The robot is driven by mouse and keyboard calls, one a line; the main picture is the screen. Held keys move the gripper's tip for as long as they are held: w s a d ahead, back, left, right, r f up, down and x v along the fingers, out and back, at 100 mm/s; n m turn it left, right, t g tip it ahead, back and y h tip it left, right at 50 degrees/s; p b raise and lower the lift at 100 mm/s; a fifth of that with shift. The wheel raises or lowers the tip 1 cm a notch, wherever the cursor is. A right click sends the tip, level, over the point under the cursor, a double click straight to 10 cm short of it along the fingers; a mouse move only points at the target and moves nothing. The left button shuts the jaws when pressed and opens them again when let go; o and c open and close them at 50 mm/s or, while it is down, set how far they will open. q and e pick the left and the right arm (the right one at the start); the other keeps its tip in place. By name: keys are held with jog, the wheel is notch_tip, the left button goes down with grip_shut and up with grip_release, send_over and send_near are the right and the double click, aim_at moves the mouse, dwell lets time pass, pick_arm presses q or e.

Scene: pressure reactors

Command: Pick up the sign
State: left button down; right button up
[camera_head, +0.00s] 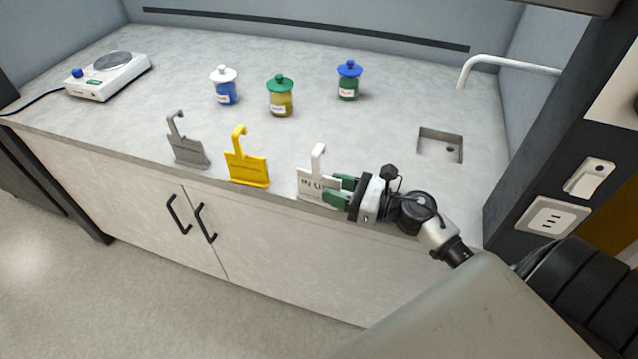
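A white sign (308,186) with dark lettering and a hooked top stands at the counter's front edge. A yellow sign (247,170) and a grey sign (187,150) of the same shape stand to its left. My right gripper (333,190) reaches in from the right, its green fingertips at the right edge of the white sign. The fingers are apart, with a gap between them. They hide part of the sign's right side, and I cannot tell if they touch it. My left gripper is not in view.
Behind the signs stand a blue jar with a white lid (226,92), a yellow jar with a green lid (281,103) and a green jar with a blue lid (348,87). A hot plate (108,82) is far left; a small sink (440,145) and tap (490,60) are right.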

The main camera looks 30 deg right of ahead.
aim_at(325, 175)
jog(key=x, duration=0.3)
jog(key=shift+s, duration=0.1)
jog(key=shift+c, duration=0.7)
grip_shut()
jog(key=shift+r, duration=0.1)
jog(key=shift+r+p, duration=0.3)
jog(key=shift+r, duration=0.25)
notch_tip(325, 175, up, 3)
jog(key=shift+d+f, duration=0.1)
jog(key=shift+f, duration=0.1)
jog(key=s+d+r+b, duration=0.1)
jog(key=s+d+r, duration=0.5)
jog(key=s, duration=0.4)
jog(key=shift+r, duration=0.6)
